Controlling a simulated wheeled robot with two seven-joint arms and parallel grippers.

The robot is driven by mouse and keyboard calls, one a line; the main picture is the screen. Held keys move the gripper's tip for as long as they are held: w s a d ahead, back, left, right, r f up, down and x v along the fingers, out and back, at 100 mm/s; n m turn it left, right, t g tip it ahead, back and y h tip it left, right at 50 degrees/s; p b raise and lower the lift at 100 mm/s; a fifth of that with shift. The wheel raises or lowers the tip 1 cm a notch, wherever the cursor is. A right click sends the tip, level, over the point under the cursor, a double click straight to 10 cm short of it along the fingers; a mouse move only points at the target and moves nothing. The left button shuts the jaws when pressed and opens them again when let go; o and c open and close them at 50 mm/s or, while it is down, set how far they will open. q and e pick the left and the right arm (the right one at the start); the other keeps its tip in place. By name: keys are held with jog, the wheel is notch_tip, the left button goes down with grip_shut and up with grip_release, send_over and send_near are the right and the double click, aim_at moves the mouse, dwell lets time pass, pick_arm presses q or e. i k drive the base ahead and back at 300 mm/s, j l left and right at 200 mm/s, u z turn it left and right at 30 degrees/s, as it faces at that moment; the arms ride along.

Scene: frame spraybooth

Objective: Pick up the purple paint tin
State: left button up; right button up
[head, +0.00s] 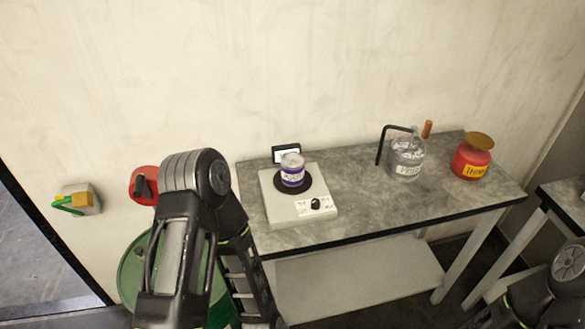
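The purple paint tin (292,176) stands upright on the dark round plate (305,188) of a white scale-like device (271,204) on the grey bench. It has a pale lid and a purple band with a label. Nothing is holding it. My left arm rises in front of the bench's left end, bends at its elbow and goes back down. Its gripper is not visible. My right arm shows only in part at the lower right corner. Its gripper is also out of sight.
On the bench (365,213), a clear jug (407,160) with a black bent tube and a red can (471,160) stand right of the tin. A small display (286,153) is behind it. A green drum (130,278) is at left. Bare benchtop separates device and jug.

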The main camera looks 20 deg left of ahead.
aim_at(292, 163)
jog(key=i+l+u, duration=0.1)
jog(key=i+l, duration=0.15)
jog(key=i+l+u, duration=0.1)
jog(key=l, duration=0.25)
jog(key=i+l, duration=0.3)
jog(key=i+l+u, duration=0.15)
jog(key=l, duration=0.25)
jog(key=i+l+u, duration=0.1)
jog(key=i+l, duration=0.15)
jog(key=l, duration=0.1)
